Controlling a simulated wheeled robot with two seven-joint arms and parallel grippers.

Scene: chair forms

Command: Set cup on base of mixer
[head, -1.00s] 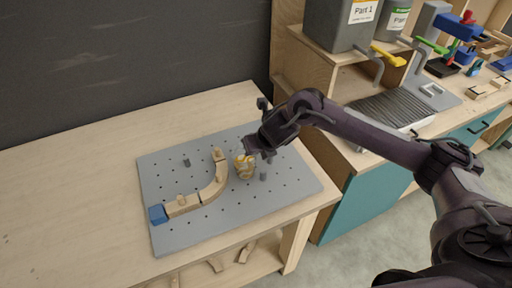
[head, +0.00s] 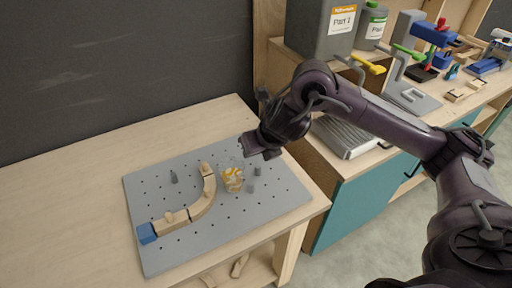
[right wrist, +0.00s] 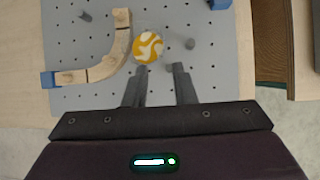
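A clear cup (head: 232,178) with orange and white contents stands on the grey pegboard, beside a curved row of wooden blocks. In the right wrist view the cup (right wrist: 148,47) is a round yellow-and-white swirl just beyond the fingertips. My right gripper (head: 258,150) is above and to the right of the cup, apart from it. Its two fingers (right wrist: 160,74) are spread with nothing between them. A blue and red device (head: 433,40) with a black base (head: 423,73), possibly the mixer, stands on the far right bench. My left gripper is not in view.
The pegboard (head: 160,256) lies on a wooden table and carries wooden blocks (head: 174,220), a blue block (head: 146,233) and grey pegs (head: 257,170). The table's left side is clear.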

